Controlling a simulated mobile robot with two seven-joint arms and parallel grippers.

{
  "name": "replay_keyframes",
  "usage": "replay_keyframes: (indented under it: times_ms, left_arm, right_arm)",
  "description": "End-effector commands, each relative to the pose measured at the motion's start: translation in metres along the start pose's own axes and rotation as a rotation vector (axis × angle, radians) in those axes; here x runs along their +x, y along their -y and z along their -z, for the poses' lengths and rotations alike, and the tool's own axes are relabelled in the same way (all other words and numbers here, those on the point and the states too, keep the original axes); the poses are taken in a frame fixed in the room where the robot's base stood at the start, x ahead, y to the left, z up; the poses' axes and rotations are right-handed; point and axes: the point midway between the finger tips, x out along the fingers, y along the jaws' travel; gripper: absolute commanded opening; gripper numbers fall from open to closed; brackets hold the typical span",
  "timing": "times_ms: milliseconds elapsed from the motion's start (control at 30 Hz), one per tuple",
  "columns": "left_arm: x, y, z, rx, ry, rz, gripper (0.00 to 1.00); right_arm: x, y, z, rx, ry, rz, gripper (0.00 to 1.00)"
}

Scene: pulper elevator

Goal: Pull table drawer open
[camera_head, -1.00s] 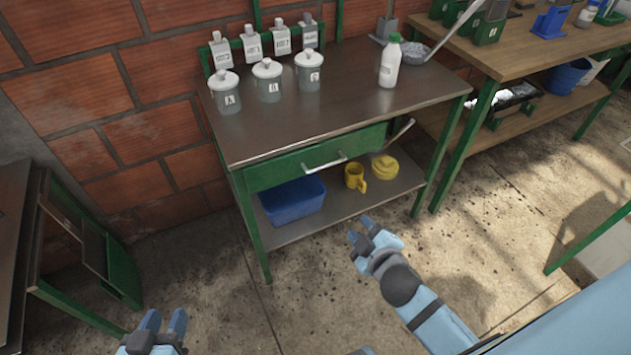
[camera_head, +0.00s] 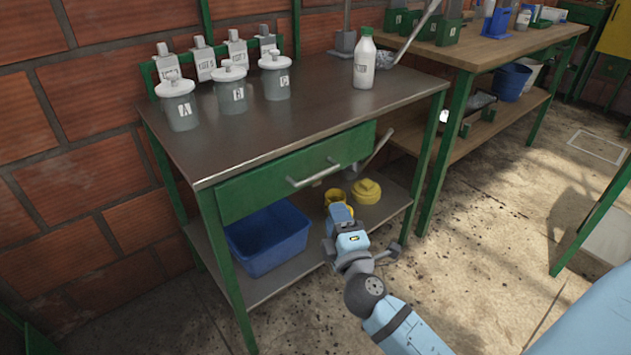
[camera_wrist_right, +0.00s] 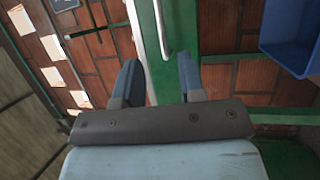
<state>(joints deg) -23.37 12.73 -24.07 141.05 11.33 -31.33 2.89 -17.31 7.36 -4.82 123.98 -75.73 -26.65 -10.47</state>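The table drawer (camera_head: 270,182) has a green front under the metal tabletop and looks shut, flush with the table's front. Its pale bar handle (camera_head: 314,173) sits mid-front. My right gripper (camera_head: 338,218) is below and in front of the handle, apart from it. In the right wrist view the two blue fingers of the right gripper (camera_wrist_right: 160,78) are spread with nothing between them. The handle (camera_wrist_right: 163,28) runs upright in that view, beyond the fingertips and roughly in line with the gap, beside the green drawer front (camera_wrist_right: 183,25). My left gripper is out of view.
On the tabletop (camera_head: 310,110) stand lidded jars (camera_head: 231,90) and a white bottle (camera_head: 365,60). The lower shelf (camera_head: 268,282) holds a blue bin (camera_head: 268,238), a yellow mug (camera_head: 333,196) and a yellow round item (camera_head: 367,191). Open floor lies at the right.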

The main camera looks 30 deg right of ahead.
Motion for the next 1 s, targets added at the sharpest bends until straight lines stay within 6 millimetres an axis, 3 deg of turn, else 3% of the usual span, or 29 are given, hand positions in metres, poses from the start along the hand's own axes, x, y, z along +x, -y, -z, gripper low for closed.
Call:
replay_keyframes:
  times_ms: [500, 700, 1000]
  left_arm:
    - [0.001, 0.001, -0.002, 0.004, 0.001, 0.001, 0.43]
    - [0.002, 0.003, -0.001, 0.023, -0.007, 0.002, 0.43]
    - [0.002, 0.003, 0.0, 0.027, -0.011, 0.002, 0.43]
  right_arm:
    - [0.103, -0.001, 0.0, 0.0, 0.0, -0.002, 0.36]
    - [0.122, 0.0, 0.0, 0.001, -0.001, 0.001, 0.36]
    - [0.127, 0.0, 0.0, 0.001, 0.0, 0.002, 0.36]
